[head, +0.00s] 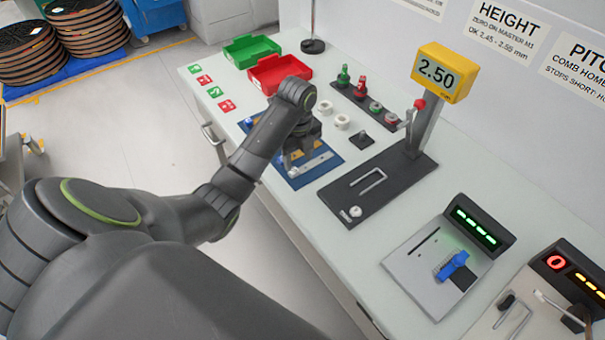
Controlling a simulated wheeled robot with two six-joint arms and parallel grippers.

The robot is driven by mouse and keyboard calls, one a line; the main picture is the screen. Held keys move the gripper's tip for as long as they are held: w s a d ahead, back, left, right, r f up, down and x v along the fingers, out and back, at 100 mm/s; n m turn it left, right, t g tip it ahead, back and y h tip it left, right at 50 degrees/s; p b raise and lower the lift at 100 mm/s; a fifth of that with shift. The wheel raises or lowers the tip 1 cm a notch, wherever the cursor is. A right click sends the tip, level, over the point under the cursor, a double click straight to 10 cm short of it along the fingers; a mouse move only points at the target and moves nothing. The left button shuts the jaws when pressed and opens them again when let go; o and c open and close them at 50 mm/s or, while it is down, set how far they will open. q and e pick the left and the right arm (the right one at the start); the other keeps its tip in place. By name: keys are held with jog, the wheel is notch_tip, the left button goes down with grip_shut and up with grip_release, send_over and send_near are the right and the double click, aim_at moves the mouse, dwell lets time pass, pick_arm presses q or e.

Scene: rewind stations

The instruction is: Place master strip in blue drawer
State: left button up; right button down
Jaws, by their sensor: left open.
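A flat blue tray (327,171) lies on the white workbench near its front edge. A light metallic strip (316,162) lies in it, partly hidden by my left gripper; I cannot tell if it is the master strip. My left gripper (302,162) is open, pointing down over the blue tray with its fingers close to the contents. I see nothing clearly held between the fingers. My right gripper is not in view.
Green (251,50) and red (279,73) bins stand at the back. A black gauge base (378,186) with a yellow 2.50 display (444,72) stands right of the tray. A grey fixture (437,265) with a blue clamp sits nearer. A drawer handle (213,145) is on the bench front.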

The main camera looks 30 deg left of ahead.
aim_at(295, 172)
pick_arm(q)
jog(key=shift+a+f+b, duration=0.15)
jog(key=shift+f+b, duration=0.4)
jog(key=shift+f, duration=0.1)
jog(key=f, duration=0.3)
jog(key=shift+s+a+b, duration=0.15)
jog(key=shift+a+b, duration=0.2)
jog(key=shift+b, duration=0.05)
jog(key=shift+f, duration=0.5)
jog(key=shift+c, duration=0.4)
grip_shut()
